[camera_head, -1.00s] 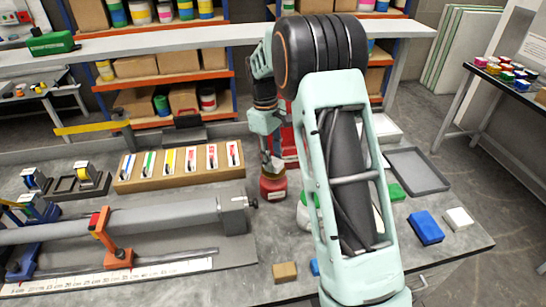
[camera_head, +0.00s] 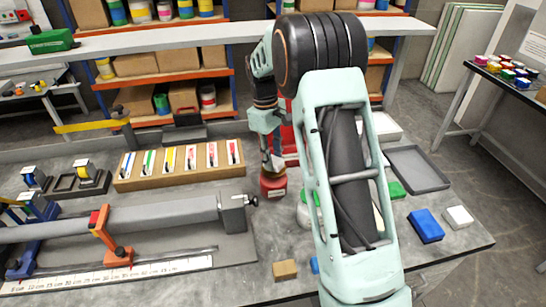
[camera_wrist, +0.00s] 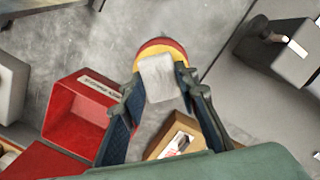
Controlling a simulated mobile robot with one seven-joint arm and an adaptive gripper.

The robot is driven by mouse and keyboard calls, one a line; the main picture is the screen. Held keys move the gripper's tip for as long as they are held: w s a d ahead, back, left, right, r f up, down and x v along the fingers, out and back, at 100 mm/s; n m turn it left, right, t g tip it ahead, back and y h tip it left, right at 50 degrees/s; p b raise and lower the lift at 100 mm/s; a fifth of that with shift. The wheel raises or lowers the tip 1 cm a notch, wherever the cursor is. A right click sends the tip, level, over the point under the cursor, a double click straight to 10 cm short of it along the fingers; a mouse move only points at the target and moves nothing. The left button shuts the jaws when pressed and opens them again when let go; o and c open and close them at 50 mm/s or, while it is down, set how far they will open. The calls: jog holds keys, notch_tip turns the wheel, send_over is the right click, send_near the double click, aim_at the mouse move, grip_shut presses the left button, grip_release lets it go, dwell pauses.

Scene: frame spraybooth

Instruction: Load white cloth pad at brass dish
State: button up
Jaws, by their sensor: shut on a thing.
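In the wrist view the white cloth pad (camera_wrist: 158,78) is held between the two fingertips of my gripper (camera_wrist: 157,86), which is shut on it. Beyond the pad is a round yellow thing with a red rim (camera_wrist: 160,47), partly covered by the pad. I cannot tell whether this is the brass dish, or whether the pad touches it. In the head view my gripper (camera_head: 274,164) points down just above a red round tin with a pale label (camera_head: 273,187). The pad is not clear there.
A red open bin (camera_wrist: 80,118) is beside my gripper. A wooden tool rack (camera_head: 180,167) and a long grey tube fixture (camera_head: 150,220) lie left. A grey tray (camera_head: 418,168), a blue block (camera_head: 425,225) and a white block (camera_head: 458,217) lie right. Front-centre holds a small tan block (camera_head: 285,270).

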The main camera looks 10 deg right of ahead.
aim_at(273, 160)
jog(key=shift+f+b, duration=0.4)
jog(key=shift+f, duration=0.45)
dwell(0.9)
jog(key=shift+r+p, duration=2.5)
jog(key=shift+r, duration=1.1)
jog(key=shift+f, duration=0.1)
jog(key=s+f+m+y, duration=0.1)
jog(key=s+f+m, duration=0.3)
jog(key=s+m, duration=0.5)
jog(key=s, duration=0.4)
